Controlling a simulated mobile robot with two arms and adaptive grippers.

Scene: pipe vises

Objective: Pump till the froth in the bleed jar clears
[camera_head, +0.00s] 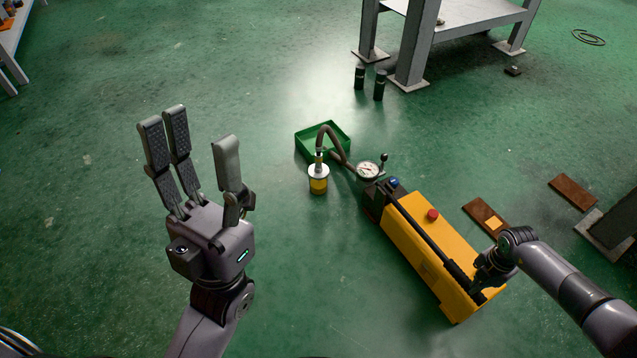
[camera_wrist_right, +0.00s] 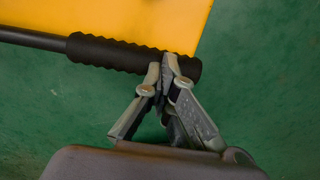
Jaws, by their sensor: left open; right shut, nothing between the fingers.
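The yellow hand pump (camera_head: 432,254) stands on the green floor, with its black lever (camera_head: 428,238) lying low along its top. The bleed jar (camera_head: 318,184) stands left of the pump, with yellow fluid below and a pale band at the top; whether that band is froth or lid I cannot tell. My right gripper (camera_head: 484,276) is at the lever's near end. In the wrist view its fingertips (camera_wrist_right: 167,68) are shut together against the ribbed grip (camera_wrist_right: 112,56), with nothing between them. My left gripper (camera_head: 194,137) is open and empty, left of the jar.
A round gauge (camera_head: 367,170) sits at the pump's far end. A hose (camera_head: 337,147) arches by a green tray (camera_head: 303,149) behind the jar. Brown plates (camera_head: 484,214) lie right of the pump. A grey bench (camera_head: 465,22) stands behind.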

